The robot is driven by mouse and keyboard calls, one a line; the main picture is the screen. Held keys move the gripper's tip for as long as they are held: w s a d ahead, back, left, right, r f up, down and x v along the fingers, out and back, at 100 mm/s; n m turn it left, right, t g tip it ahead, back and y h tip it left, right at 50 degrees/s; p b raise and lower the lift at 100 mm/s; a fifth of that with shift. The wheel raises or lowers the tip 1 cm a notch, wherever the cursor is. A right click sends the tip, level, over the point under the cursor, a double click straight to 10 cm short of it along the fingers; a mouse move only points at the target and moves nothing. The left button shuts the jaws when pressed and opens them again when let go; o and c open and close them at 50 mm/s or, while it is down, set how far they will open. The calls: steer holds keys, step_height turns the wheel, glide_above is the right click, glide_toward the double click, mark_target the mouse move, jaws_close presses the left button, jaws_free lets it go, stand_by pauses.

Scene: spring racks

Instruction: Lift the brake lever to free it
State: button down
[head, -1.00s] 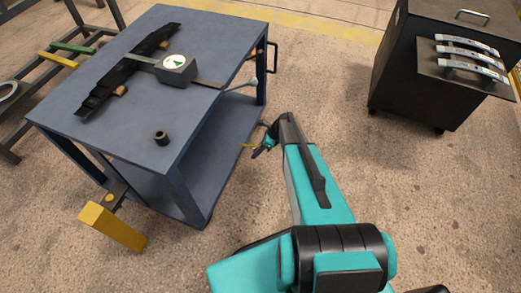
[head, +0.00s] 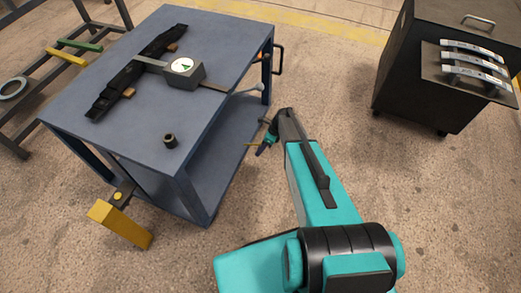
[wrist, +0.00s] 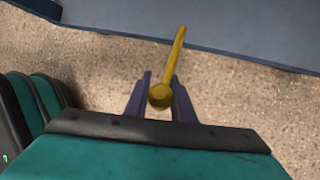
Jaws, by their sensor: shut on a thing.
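The brake lever (wrist: 172,60) shows in the wrist view as a yellow rod with a round knob at its near end. It runs up the picture towards the blue cart (wrist: 240,42). My gripper (wrist: 160,92) is shut on the knob end, with one finger on each side. In the head view the lever (head: 252,145) is a short thin yellow piece by the right side of the cart (head: 90,130). My gripper (head: 266,146) is beside the cart there, low down and partly hidden by my own wrist. The lever's mount on the cart is not clear.
On the cart lie black leaf strips (head: 135,78), a dial box (head: 187,73) and a dark bushing (head: 171,141). A grey round-ended rod (head: 250,90) juts from its right edge. A yellow block (head: 120,223) projects at front left. A dark cabinet (head: 420,95) stands right; floor between is clear.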

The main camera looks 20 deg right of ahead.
steer(key=shift+s+r, duration=0.1)
steer(key=shift+r, duration=0.05)
steer(key=c, duration=1.5)
jaws_free()
steer(key=shift+a, duration=0.1)
steer(key=v, duration=1.3)
steer(key=shift+d+r, duration=0.25)
steer(key=shift+r, duration=0.05)
